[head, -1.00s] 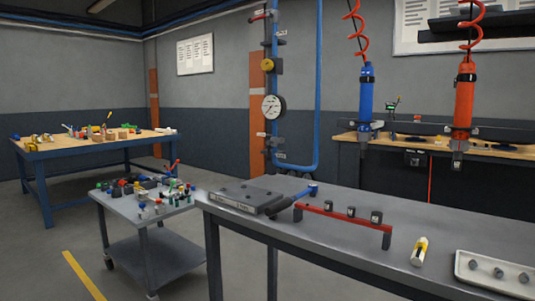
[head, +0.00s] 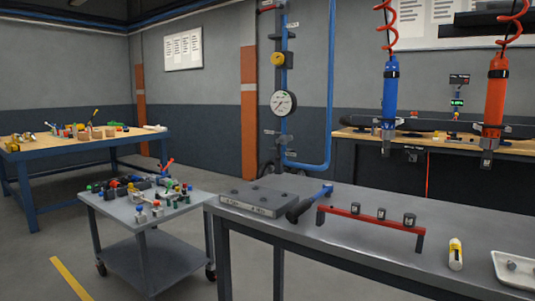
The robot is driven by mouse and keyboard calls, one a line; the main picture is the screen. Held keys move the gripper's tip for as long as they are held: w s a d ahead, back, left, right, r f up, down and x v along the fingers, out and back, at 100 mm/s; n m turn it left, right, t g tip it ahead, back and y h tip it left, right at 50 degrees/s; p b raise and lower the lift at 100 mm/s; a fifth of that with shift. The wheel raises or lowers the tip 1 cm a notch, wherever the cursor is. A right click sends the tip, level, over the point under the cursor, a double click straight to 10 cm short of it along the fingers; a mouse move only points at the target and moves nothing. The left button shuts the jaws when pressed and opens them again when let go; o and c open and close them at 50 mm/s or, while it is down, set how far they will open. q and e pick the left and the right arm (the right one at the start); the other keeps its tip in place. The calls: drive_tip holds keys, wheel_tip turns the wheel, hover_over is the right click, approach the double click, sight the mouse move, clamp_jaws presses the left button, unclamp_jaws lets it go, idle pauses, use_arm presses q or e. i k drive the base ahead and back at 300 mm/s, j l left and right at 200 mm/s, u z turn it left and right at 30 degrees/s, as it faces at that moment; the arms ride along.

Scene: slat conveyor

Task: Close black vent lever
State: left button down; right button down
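A vertical pipe assembly (head: 284,75) stands against the back wall. It carries a red-handled lever (head: 270,6) at the top, a yellow knob (head: 278,59) and a round white gauge (head: 283,103). Below the gauge a small dark lever-like part (head: 272,132) sticks out to the left. It may be the black vent lever, but it is too small to be sure or to tell its position. Neither of my grippers is in view.
A grey workbench (head: 375,247) with a block fixture, a blue-handled tool and a red rail stands in front. A grey cart (head: 150,245) with small parts is at left. Blue and red tools (head: 389,100) hang at right. Floor between cart and wall looks free.

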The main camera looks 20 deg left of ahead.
sight(279, 157)
drive_tip(key=j+z, duration=0.1)
drive_tip(key=j, duration=0.9)
drive_tip(key=j+z, duration=0.1)
drive_tip(key=j, duration=0.95)
drive_tip(key=k+j+z, duration=0.1)
drive_tip(key=j, duration=0.9)
